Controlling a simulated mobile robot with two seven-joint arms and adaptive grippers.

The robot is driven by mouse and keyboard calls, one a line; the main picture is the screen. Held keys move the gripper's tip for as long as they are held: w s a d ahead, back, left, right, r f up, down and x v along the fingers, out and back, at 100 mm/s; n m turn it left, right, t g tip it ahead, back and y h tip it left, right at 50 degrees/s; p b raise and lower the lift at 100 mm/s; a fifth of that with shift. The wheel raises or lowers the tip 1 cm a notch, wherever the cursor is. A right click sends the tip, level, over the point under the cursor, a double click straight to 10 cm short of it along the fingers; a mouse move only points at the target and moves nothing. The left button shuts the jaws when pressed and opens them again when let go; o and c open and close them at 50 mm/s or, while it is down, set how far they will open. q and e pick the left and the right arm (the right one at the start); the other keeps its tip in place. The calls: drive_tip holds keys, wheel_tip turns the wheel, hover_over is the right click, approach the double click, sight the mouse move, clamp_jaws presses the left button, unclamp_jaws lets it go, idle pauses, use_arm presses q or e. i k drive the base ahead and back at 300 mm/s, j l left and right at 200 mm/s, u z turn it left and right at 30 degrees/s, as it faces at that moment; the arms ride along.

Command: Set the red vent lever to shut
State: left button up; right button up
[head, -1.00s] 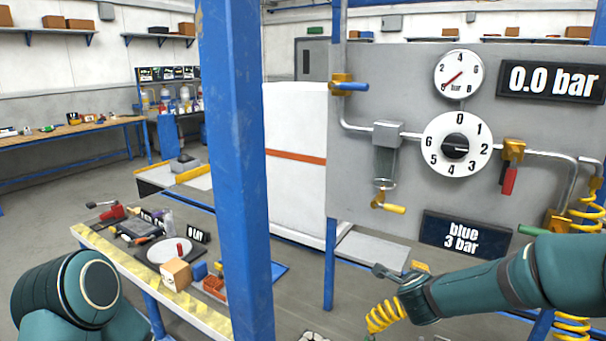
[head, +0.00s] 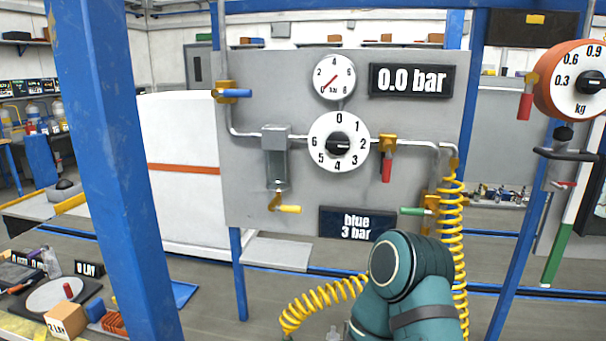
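The red vent lever (head: 386,171) hangs straight down from a brass valve (head: 387,145) on the grey panel, right of the big white dial. The valve sits on the pipe running to the right. My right arm shows at the lower middle, below the panel, apart from the lever. Its gripper is not in view. My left gripper is not in view either. A second red lever (head: 525,104) hangs beside an orange kg gauge at the right.
The white dial (head: 326,160) points near 2; the gauge (head: 334,78) reads about zero, the display (head: 411,80) "0.0 bar". Blue (head: 236,93), yellow (head: 289,209) and green (head: 412,211) handles surround it. A coiled yellow hose (head: 459,240) passes by my arm. A blue post (head: 112,170) stands left.

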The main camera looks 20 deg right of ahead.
sight(387, 170)
drive_tip(key=z, duration=1.25)
